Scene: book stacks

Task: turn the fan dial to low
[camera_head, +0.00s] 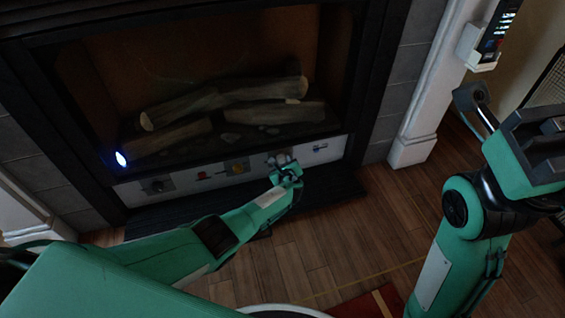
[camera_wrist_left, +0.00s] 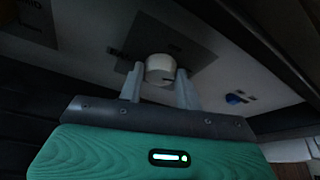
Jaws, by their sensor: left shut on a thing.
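The fan dial (camera_wrist_left: 159,69) is a pale round knob on a grey square plate (camera_wrist_left: 190,42), seen in the left wrist view. My left gripper (camera_wrist_left: 158,80) has one finger on each side of the knob and is shut on it. In the head view my left gripper (camera_head: 284,165) reaches the white control panel (camera_head: 210,175) below the fireplace opening and covers most of the dial. The dial's setting marks are too small and dark to read. My right arm shows at the right of the head view, but its fingertips are not clearly seen.
The fireplace holds several logs (camera_head: 225,95), with a bright blue-white light (camera_head: 121,158) at its left. Another dial (camera_head: 157,186) sits left on the panel. A dark hearth slab (camera_head: 335,188) lies below. The wooden floor (camera_head: 330,250) in front is mostly clear.

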